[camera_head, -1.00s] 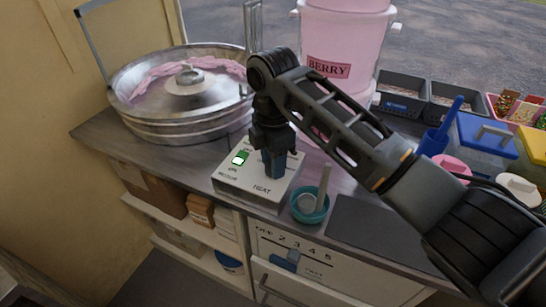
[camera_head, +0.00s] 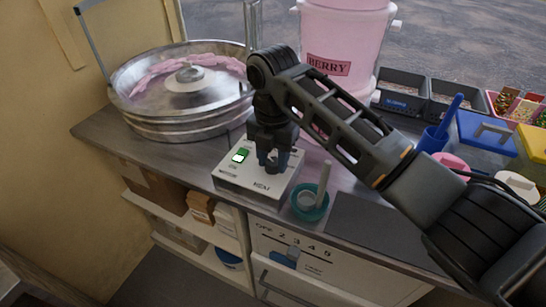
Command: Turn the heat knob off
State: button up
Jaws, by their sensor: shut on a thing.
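The heat control box (camera_head: 240,180) is a pale box labelled HEAT, standing at the counter's front edge beside the metal floss bowl. A lit green switch (camera_head: 240,155) is on its left part. My gripper (camera_head: 270,163) points down onto the box's right part and is shut on the heat knob. The fingers cover most of the knob, so I cannot read its pointer or setting.
The round metal bowl (camera_head: 150,128) with pink floss stands behind left. A teal cup with a spoon (camera_head: 310,208) stands close right of the box. A pink BERRY container (camera_head: 345,35) is behind my arm. Tubs and trays fill the right side.

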aim_at(273, 162)
dwell(0.4)
jog(key=o, duration=1.1)
jog(key=shift+c, duration=0.2)
notch_tip(273, 162, up, 8)
jog(key=shift+f+b, duration=0.1)
jog(key=shift+b, duration=0.35)
